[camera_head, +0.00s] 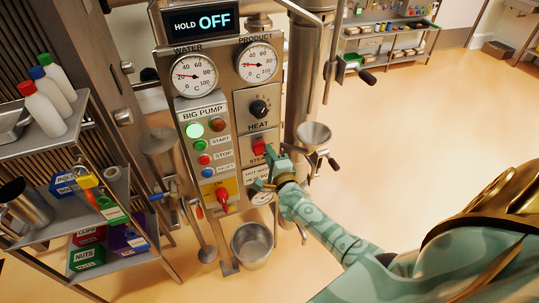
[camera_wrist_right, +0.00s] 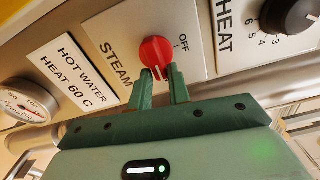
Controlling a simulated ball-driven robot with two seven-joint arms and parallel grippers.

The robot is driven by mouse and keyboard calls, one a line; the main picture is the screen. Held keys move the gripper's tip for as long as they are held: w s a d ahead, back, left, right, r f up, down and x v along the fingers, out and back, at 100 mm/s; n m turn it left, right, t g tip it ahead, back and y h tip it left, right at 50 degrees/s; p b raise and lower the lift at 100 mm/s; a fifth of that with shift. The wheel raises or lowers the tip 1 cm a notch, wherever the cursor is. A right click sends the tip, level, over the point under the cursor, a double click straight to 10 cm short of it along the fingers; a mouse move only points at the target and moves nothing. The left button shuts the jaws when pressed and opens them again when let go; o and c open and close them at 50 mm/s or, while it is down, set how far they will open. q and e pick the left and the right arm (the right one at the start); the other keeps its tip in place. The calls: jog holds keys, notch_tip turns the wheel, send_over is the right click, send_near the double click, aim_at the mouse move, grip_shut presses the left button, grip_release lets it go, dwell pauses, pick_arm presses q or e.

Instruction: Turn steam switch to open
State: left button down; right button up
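The steam switch (camera_head: 259,146) is a round red knob on a light panel of the steel control column, below the heat knob. In the right wrist view the red knob (camera_wrist_right: 156,52) has OFF printed at its upper right and STEAM at its left. My right gripper (camera_head: 268,160) is at the knob. In the wrist view its two green fingers (camera_wrist_right: 162,78) stand close together, one on each side of the knob's lower ridge, and look shut on it. The fingertips partly cover the ridge. My left gripper is not in view.
The black heat knob (camera_head: 259,108) sits just above; a hot water label (camera_wrist_right: 72,70) and gauge (camera_wrist_right: 27,103) are beside the switch. A pump button panel (camera_head: 205,140) is left. A steel bucket (camera_head: 252,245) stands below. Floor at right is clear.

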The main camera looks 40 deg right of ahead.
jog(key=shift+o, duration=1.4)
jog(key=shift+d+f, duration=0.1)
jog(key=p+v, duration=0.2)
jog(key=v, duration=1.4)
jog(key=shift+s, duration=0.2)
